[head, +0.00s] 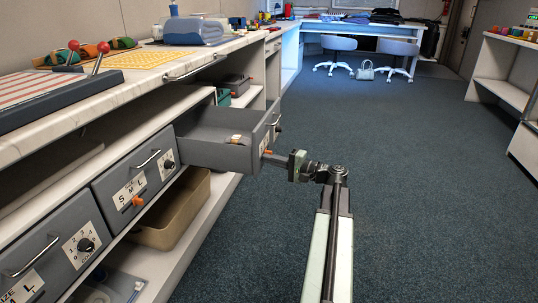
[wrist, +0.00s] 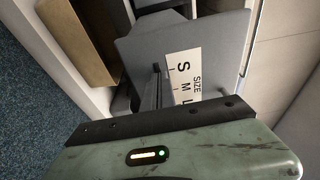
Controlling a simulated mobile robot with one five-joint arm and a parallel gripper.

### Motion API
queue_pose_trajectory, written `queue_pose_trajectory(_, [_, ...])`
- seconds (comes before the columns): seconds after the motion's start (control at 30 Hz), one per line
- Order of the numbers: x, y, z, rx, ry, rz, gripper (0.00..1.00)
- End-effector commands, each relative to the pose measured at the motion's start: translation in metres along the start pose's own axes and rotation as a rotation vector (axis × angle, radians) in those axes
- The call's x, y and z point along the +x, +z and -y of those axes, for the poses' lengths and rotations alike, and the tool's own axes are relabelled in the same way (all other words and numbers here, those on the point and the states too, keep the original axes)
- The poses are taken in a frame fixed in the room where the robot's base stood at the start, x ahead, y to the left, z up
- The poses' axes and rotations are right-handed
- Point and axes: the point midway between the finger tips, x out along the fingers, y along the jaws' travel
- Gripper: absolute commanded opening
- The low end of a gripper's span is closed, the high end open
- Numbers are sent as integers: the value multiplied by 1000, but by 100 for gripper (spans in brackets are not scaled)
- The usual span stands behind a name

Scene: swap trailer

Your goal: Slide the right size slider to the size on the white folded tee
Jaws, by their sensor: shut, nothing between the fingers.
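A grey drawer (head: 207,154) is pulled out, its front seen edge-on in the head view. In the wrist view its front (wrist: 222,42) carries a white SIZE label (wrist: 187,70) with S, M and L. An orange slider knob (head: 267,152) shows beside the drawer front. My gripper (head: 272,157) is shut and empty, close against that front. In the wrist view my gripper's dark fingers (wrist: 156,88) are beside the S end of the label. The slider is not seen in the wrist view, and contact is unclear. I cannot make out the white folded tee.
A shut drawer (head: 133,182) with an orange slider (head: 137,200) and a black dial is to the left. A tan bin (head: 175,215) sits on the shelf below. A counter (head: 140,85) runs above. The carpet (head: 420,170) at right is clear.

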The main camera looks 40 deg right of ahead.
Motion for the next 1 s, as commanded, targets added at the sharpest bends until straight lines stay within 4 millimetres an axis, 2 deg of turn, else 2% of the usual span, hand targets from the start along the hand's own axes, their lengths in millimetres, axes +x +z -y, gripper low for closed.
queue_pose_trajectory(1.0, [6, -32, 0, 0, 0, -1, 0])
